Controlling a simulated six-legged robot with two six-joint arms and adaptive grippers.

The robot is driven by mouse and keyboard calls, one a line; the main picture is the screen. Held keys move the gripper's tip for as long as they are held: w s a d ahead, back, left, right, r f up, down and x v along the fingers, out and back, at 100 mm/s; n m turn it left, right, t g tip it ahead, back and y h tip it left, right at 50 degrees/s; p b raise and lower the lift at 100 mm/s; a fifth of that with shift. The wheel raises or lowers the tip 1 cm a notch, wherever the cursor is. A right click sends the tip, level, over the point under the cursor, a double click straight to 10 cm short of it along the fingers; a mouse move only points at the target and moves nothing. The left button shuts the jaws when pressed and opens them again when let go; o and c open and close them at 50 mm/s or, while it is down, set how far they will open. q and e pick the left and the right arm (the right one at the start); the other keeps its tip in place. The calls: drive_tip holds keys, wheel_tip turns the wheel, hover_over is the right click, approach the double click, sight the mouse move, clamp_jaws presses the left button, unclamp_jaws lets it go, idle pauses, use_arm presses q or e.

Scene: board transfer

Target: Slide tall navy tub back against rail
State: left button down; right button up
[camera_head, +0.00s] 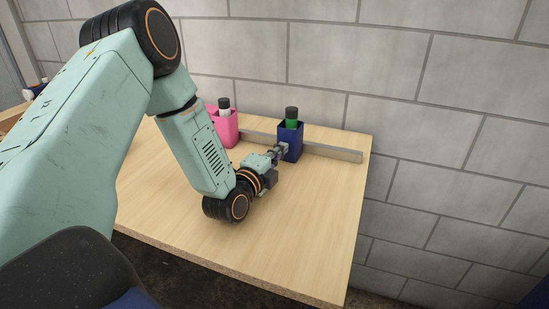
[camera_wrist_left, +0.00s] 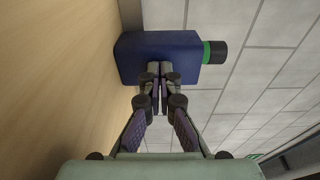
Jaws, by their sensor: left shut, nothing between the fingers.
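The tall navy tub (camera_head: 291,143) stands upright near the back of the wooden table, with a green bottle with a dark cap (camera_head: 291,118) in it. The tub stands in front of the rail (camera_head: 333,152); whether it touches the rail is hard to tell. My left gripper (camera_head: 279,150) is shut and empty, its tips at the front face of the tub. In the left wrist view the navy tub (camera_wrist_left: 150,58) lies sideways in the picture, and the shut fingertips (camera_wrist_left: 160,70) are against or very close to its face. My right gripper is not in view.
A pink tub (camera_head: 225,130) with a dark-capped bottle stands left of the navy tub, partly behind my left arm. A block wall (camera_head: 400,60) rises behind the table. The table's (camera_head: 310,220) front and right areas are clear.

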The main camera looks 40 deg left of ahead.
use_arm(q)
drive_tip(key=shift+w+a+f, duration=0.1)
drive_tip(key=shift+w+a, duration=0.05)
drive_tip(key=shift+a, duration=0.05)
drive_tip(key=shift+s+d+r, duration=0.2)
drive_tip(key=shift+s+r, duration=0.1)
drive_tip(key=shift+r, duration=0.05)
drive_tip(key=shift+w, duration=0.75)
drive_tip(key=shift+r, duration=0.1)
drive_tip(key=shift+w+a, duration=0.1)
drive_tip(key=shift+f, duration=0.2)
